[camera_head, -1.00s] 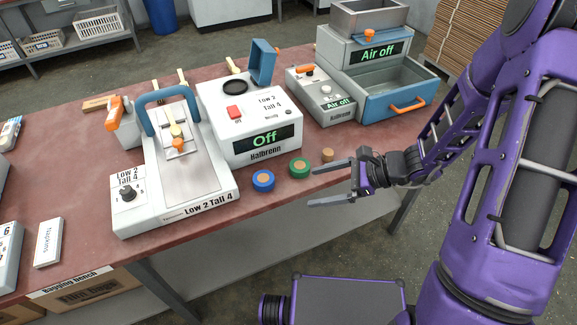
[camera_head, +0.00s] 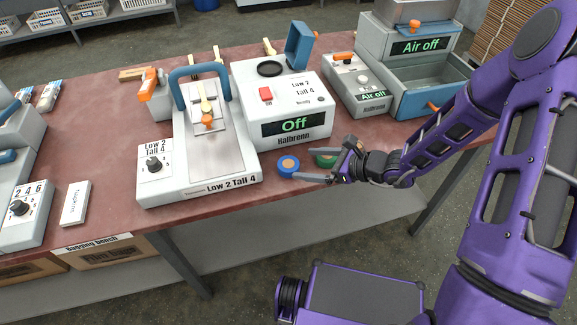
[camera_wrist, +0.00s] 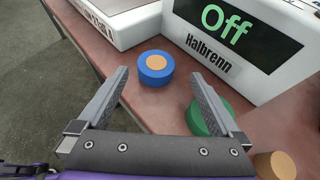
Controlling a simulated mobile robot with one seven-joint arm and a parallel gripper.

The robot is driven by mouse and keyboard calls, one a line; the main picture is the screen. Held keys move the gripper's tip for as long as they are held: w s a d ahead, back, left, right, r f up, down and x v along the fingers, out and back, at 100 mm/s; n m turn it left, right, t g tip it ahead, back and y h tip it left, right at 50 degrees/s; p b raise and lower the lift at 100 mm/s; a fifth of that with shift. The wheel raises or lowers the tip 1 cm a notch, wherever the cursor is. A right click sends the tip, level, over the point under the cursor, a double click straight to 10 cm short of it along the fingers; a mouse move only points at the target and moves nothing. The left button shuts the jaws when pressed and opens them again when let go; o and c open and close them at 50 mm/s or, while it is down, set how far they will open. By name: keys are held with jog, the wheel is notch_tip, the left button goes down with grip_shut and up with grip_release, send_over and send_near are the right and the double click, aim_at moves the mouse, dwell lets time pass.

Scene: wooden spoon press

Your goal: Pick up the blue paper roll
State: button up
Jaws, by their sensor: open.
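The blue paper roll (camera_head: 288,167) stands on the red bench near its front edge, in front of the white "Halbrenn" machine. It has a tan core on top. In the wrist view the blue roll (camera_wrist: 155,68) lies ahead of my gripper, roughly between the lines of the two fingers but beyond their tips. My gripper (camera_head: 316,164) is open and empty, just right of the blue roll in the head view; it also shows in the wrist view (camera_wrist: 160,78). The green roll (camera_wrist: 207,117) is close by the right finger and partly hidden by it; it is also partly hidden in the head view (camera_head: 326,159).
The white machine (camera_head: 284,108) reading "Off" stands right behind the rolls. A sealing machine (camera_head: 221,165) with a blue handle is to the left. A small brown roll (camera_wrist: 275,165) is at the wrist view's lower right. The bench front (camera_head: 255,195) is clear.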

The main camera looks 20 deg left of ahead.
aim_at(288, 163)
jog(key=x, duration=0.5)
jog(key=shift+s+a, duration=0.2)
jog(key=shift+s, duration=0.05)
jog(key=c, duration=1.3)
